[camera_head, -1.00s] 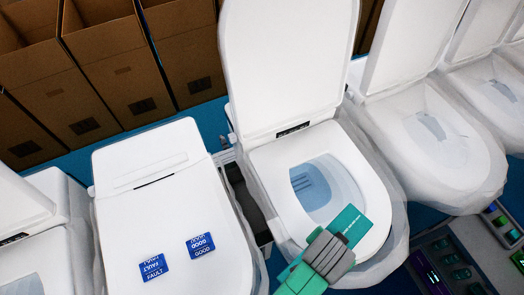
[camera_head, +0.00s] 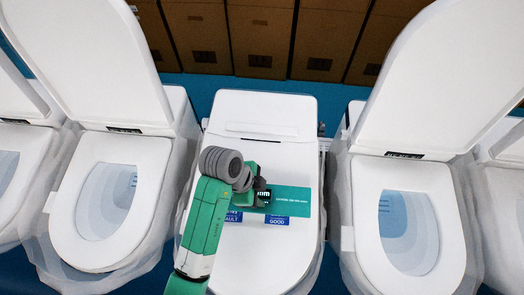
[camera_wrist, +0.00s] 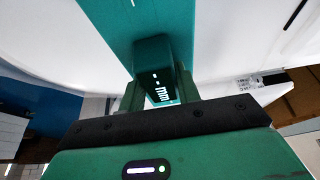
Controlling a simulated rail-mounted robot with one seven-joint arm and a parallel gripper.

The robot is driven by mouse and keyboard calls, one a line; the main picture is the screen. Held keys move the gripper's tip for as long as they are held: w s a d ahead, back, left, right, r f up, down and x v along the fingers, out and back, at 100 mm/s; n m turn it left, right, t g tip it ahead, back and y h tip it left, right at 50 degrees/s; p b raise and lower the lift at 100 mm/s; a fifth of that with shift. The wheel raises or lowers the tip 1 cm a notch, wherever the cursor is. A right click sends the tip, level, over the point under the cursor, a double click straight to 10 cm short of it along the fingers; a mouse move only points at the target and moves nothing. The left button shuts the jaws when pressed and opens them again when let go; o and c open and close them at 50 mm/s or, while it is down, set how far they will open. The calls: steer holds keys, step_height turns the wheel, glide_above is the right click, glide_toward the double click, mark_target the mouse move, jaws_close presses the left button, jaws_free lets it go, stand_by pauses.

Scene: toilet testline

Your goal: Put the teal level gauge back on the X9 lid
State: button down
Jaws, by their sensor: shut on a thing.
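The teal level gauge (camera_head: 292,201) is a flat teal plate with a raised block and a small display reading in mm. My gripper (camera_head: 257,192) is shut on that block. In the wrist view, my gripper (camera_wrist: 160,92) has a finger on each side of the gauge's block (camera_wrist: 152,58), and the plate extends away. The gauge lies across the closed white lid (camera_head: 262,255) of the middle toilet in the head view. I cannot tell whether it touches the lid or hovers just above. No X9 marking is readable.
Blue FAULT (camera_head: 234,217) and GOOD (camera_head: 277,221) tags lie on the closed lid, partly hidden by gauge and arm. Toilets with raised lids stand left (camera_head: 107,203) and right (camera_head: 408,215). Cardboard boxes (camera_head: 258,35) line the back. The lid's front is clear right of my arm.

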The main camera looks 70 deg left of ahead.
steer(key=w+a, duration=0.2)
steer(key=a, duration=0.3)
steer(key=w+a+f+p, duration=0.1)
steer(key=w+a, duration=0.1)
steer(key=a, duration=0.3)
steer(key=w+a, duration=0.2)
steer(key=a, duration=0.3)
steer(key=shift+f, duration=0.2)
steer(key=shift+f+p, duration=0.4)
steer(key=shift+f, duration=1.4)
steer(key=c, duration=1.5)
jaws_free()
steer(key=shift+f, duration=0.2)
steer(key=o, duration=0.5)
